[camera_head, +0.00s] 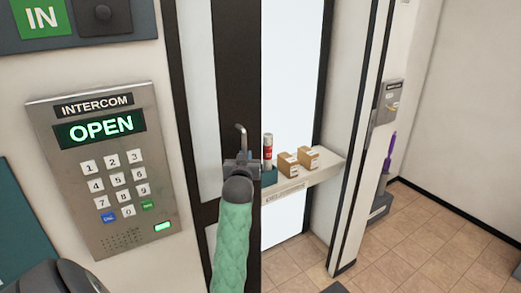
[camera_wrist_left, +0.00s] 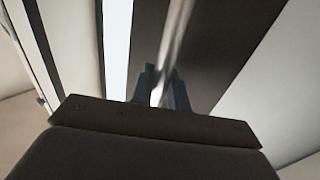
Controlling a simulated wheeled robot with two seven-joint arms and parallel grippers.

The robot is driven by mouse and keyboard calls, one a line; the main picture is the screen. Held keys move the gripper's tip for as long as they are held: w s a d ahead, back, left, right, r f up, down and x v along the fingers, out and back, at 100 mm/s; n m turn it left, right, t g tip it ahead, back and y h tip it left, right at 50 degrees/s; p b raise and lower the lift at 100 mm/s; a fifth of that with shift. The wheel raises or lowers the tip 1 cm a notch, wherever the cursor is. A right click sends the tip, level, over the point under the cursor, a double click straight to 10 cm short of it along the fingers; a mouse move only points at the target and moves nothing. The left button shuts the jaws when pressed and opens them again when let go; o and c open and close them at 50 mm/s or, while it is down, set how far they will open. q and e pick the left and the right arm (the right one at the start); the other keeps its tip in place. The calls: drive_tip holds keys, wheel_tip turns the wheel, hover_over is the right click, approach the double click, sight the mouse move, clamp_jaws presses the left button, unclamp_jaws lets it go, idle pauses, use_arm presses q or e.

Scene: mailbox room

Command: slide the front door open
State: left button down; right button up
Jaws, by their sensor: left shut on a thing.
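The front door (camera_head: 235,75) has a dark upright frame with pale glass beside it. Its handle (camera_head: 242,135) is a thin silver bar with a bent top end. My left gripper (camera_head: 242,164), at the end of a green-sleeved arm, is shut on this handle just below the bent end. In the left wrist view the two dark fingers (camera_wrist_left: 161,88) stand on either side of the silver bar (camera_wrist_left: 178,38), against the dark door frame (camera_wrist_left: 220,45). The lower part of the handle is hidden behind my gripper and arm. My right gripper is not in view.
An intercom (camera_head: 108,170) reading OPEN is on the wall at left, under a green IN sign (camera_head: 41,17).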

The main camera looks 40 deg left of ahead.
use_arm(q)
drive_tip(key=shift+s+a, duration=0.2)
drive_tip(key=shift+s, duration=0.3)
drive_tip(key=shift+s+a, duration=0.2)
drive_tip(key=shift+s, duration=0.3)
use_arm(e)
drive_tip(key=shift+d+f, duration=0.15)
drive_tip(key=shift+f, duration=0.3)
use_arm(q)
drive_tip(key=c, duration=1.5)
unclamp_jaws()
drive_tip(key=shift+o, duration=0.2)
drive_tip(key=b+v, duration=0.2)
drive_tip(key=v, duration=0.5)
drive_tip(key=shift+s+d, duration=0.2)
drive_tip(key=shift+s, duration=0.1)
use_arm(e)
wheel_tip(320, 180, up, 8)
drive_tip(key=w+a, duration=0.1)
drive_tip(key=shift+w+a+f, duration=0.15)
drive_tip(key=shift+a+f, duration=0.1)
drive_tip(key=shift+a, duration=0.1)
